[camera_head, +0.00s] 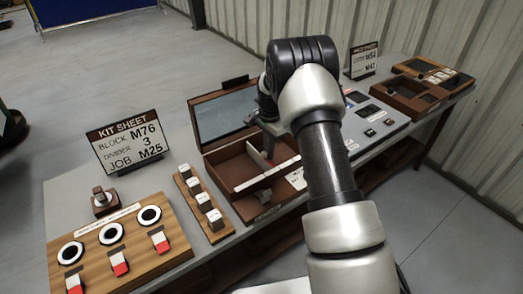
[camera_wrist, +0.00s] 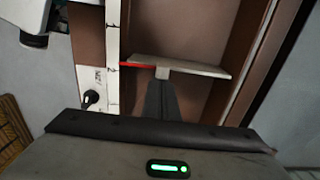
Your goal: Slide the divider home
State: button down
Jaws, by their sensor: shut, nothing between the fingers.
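The divider (camera_wrist: 185,67) is a pale thin plate across the inside of the open brown wooden box (camera_head: 225,165). In the wrist view a small pale tab (camera_wrist: 162,73) stands at its near side, and a red pointer (camera_wrist: 136,65) at its left end meets a white scale strip (camera_wrist: 112,60). The scale's numerals are small; the lower one looks like 2. My gripper (camera_wrist: 162,90) is shut and empty, its fingertips at the tab; whether they touch it I cannot tell. In the head view my arm partly hides the box. The kit sheet (camera_head: 128,142) reads DIVIDER 3.
A black knob (camera_wrist: 92,97) sits on the box's rim beside the scale. Left of the box are a rack of pale blocks (camera_head: 203,203) and a wooden board (camera_head: 120,250) with ringed discs. Trays (camera_head: 405,98) and a grey panel (camera_head: 375,120) stand to the right.

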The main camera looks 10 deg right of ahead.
jog(key=shift+s+a, duration=0.35)
jog(key=shift+a, duration=0.55)
jog(key=shift+s+a, duration=0.1)
jog(key=shift+a, duration=0.05)
jog(key=shift+s+a, duration=0.3)
jog(key=shift+a, duration=0.45)
jog(key=shift+s+a, duration=0.3)
jog(key=shift+a, duration=0.4)
jog(key=shift+s+a, duration=0.35)
jog(key=shift+a, duration=0.45)
jog(key=shift+s+a, duration=0.35)
jog(key=shift+a, duration=0.45)
jog(key=shift+s+a, duration=0.3)
jog(key=shift+a, duration=0.3)
jog(key=shift+s+a, duration=0.25)
jog(key=shift+a, duration=0.35)
jog(key=shift+d, duration=0.1)
jog(key=shift+w+d, duration=0.15)
jog(key=shift+d, duration=0.15)
notch_tip(320, 180, up, 8)
jog(key=p, duration=0.4)
